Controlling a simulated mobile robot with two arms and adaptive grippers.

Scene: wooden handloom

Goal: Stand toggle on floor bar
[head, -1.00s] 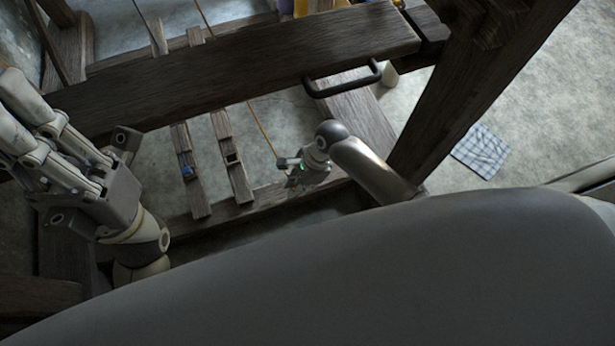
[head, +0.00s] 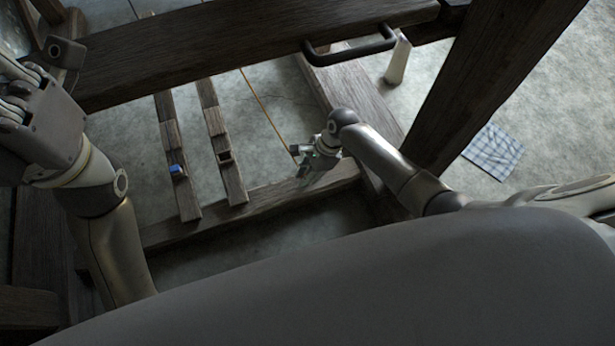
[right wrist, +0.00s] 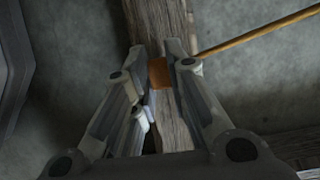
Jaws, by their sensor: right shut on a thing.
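The toggle, a small orange-brown block (right wrist: 159,73), sits between the fingertips of my right gripper (right wrist: 160,70) in the right wrist view. The gripper is shut on it. The wooden floor bar (right wrist: 158,22) runs directly below and beyond it; I cannot tell whether toggle and bar touch. In the head view my right gripper (head: 308,165) is low over the right part of the floor bar (head: 255,208), and the toggle is not distinguishable there. My left gripper (head: 35,110) is at the left edge, partly cut off, away from the bar; its jaw opening is unclear.
Two wooden treadles (head: 228,170) reach the bar on the left, one with a blue piece (head: 178,170). A thin tan cord (head: 265,110) slants down to my right gripper. A thick beam (head: 240,50), a black handle (head: 350,50) and a slanted post (head: 480,90) stand close by.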

